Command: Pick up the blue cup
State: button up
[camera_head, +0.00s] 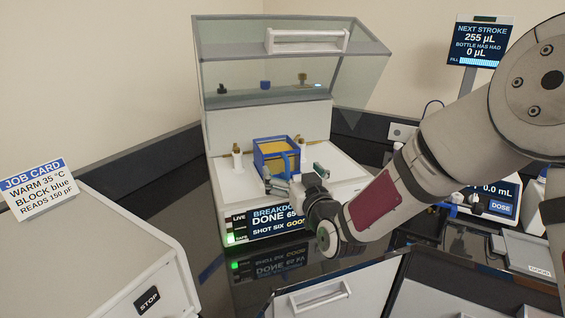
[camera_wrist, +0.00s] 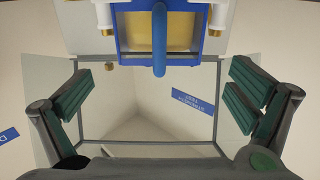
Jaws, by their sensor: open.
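The blue cup (camera_head: 261,163) is square, holds amber oil, and sits in the white breakdown tester between two brass-topped white posts. Its blue handle (camera_wrist: 159,45) points toward the camera in the wrist view, and the cup's rim and amber contents show at the top of that picture. My gripper (camera_head: 292,182) is at the front right of the cup. In the wrist view my gripper (camera_wrist: 160,95) has its two dark green fingers spread wide, one on either side of the handle's line. Nothing is held between them. The head view does not show clearly whether a finger touches the cup.
The tester's clear lid (camera_head: 290,68) is raised above the cup. A display panel (camera_head: 275,222) is on the tester's front. A white machine with a STOP button (camera_head: 147,299) and a job card (camera_head: 38,188) stand at left. A dosing unit (camera_head: 500,195) is at right, behind my arm.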

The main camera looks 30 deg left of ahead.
aim_at(282, 158)
jog(key=x, duration=1)
jog(key=shift+f+p, duration=0.25)
jog(key=shift+p, duration=0.15)
jog(key=shift+c, duration=0.6)
jog(key=c, duration=1.3)
jog(key=shift+r, duration=0.1)
jog(key=shift+c, duration=0.3)
